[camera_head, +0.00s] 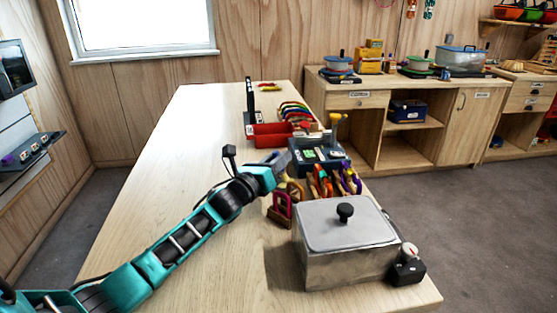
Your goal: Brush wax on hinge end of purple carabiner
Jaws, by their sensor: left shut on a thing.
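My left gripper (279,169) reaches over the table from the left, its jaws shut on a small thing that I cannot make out. It is just left of a row of upright carabiners on wooden holders. A purple carabiner (351,181) stands at the right end of this row, beside orange ones (321,181). A magenta piece (282,206) stands at the near left of the row, below the gripper. The hinge ends are too small to tell apart. No brush or wax can be clearly picked out. My right gripper is out of view.
A grey lidded metal tank (335,262) stands on the near right of the wooden table (190,150). Behind the carabiners is a dark device (318,155), then a red tray (270,135) and several coloured loops. The table's left side is bare.

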